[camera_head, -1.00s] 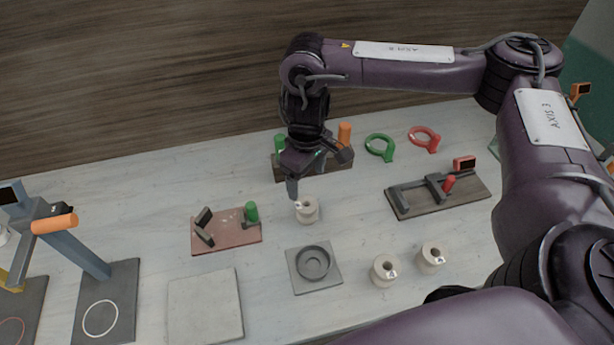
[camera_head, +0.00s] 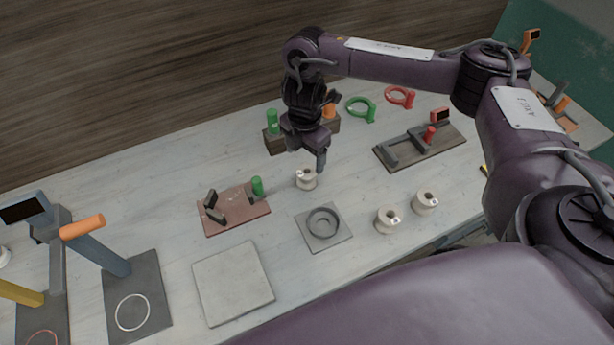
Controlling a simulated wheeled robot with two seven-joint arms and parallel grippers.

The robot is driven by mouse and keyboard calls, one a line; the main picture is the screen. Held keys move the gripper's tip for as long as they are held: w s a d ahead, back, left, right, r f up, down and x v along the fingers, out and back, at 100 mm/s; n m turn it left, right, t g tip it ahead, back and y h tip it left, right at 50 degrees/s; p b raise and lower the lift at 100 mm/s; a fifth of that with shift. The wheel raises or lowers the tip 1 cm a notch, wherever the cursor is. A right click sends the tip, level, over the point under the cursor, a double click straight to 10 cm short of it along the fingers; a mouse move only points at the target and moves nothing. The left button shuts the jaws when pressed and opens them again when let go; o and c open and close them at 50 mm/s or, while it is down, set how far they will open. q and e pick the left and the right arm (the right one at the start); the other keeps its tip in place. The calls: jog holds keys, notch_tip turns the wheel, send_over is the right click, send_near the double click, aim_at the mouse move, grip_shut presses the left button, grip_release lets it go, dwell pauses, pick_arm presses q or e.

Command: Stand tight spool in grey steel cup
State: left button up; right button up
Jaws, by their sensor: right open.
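Three pale spools stand on the table: one (camera_head: 307,180) close to my right gripper, and two more (camera_head: 388,220) (camera_head: 425,202) at the right of the cup. I cannot tell by look which is the tight one. The grey steel cup (camera_head: 323,225) is a shallow round ring on a square grey plate, and it is empty. My right gripper (camera_head: 318,163) is open and points down just above and behind the nearest spool, holding nothing. My left gripper is not in view.
A reddish board with a green-handled clamp (camera_head: 233,209) lies left of the cup. A flat grey slab (camera_head: 233,283) lies in front. A dark clamp board (camera_head: 420,146), green ring (camera_head: 361,109) and red ring (camera_head: 400,96) lie behind right.

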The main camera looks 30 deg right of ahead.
aim_at(307, 171)
jog(key=f, duration=0.5)
jog(key=f+b, duration=0.1)
jog(key=f, duration=0.1)
jog(key=shift+d+f, duration=0.3)
jog(key=shift+f, duration=0.05)
jog(key=c, duration=1.3)
